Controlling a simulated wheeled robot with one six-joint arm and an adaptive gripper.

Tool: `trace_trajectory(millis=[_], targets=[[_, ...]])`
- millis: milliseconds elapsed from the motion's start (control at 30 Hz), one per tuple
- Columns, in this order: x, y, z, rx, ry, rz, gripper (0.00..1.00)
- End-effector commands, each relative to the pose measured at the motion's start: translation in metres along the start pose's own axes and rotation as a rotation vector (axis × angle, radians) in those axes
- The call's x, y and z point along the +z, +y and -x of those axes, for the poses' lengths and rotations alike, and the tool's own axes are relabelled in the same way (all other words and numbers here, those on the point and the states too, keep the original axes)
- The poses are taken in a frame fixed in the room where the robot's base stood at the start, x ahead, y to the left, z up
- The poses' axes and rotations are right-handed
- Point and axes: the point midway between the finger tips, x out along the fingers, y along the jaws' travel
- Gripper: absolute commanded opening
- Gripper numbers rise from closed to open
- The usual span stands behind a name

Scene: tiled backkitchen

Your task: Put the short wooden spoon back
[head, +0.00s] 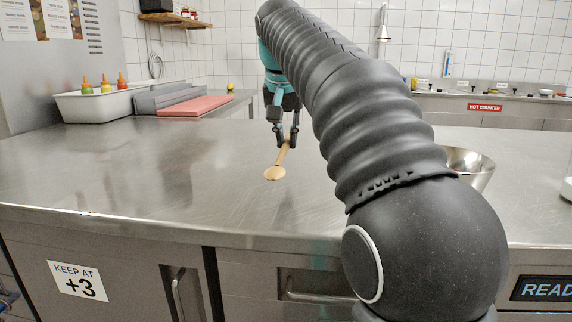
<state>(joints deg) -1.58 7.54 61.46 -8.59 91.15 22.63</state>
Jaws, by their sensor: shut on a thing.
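The short wooden spoon (275,173) is in the middle of the head view, with its round bowl down and toward me and its handle rising at a slant. My gripper (287,143) is shut on the upper handle, and its fingers hide the handle's end. The spoon is over the steel counter (130,180). I cannot tell whether its bowl touches the counter top.
A steel bowl (470,167) stands at the right, partly behind my arm. A white bin (95,104) with several sauce bottles (104,84) and a red board (195,106) are at the back left. The counter's left and front are clear.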

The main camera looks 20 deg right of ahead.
Motion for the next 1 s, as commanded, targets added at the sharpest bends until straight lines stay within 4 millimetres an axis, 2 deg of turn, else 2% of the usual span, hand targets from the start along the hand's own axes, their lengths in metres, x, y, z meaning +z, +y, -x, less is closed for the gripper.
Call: trace_trajectory(millis=[267, 500, 933, 967, 1000], targets=[[0.009, 0.0, -0.021, 0.0, -0.001, 0.001, 0.0], [0.021, -0.001, -0.05, -0.001, -0.001, 0.002, 0.0], [0.023, -0.002, -0.056, -0.002, 0.0, 0.003, 0.0], [0.023, -0.002, -0.056, -0.002, 0.0, 0.004, 0.16], [0.023, -0.002, -0.056, -0.002, 0.0, 0.004, 0.26]])
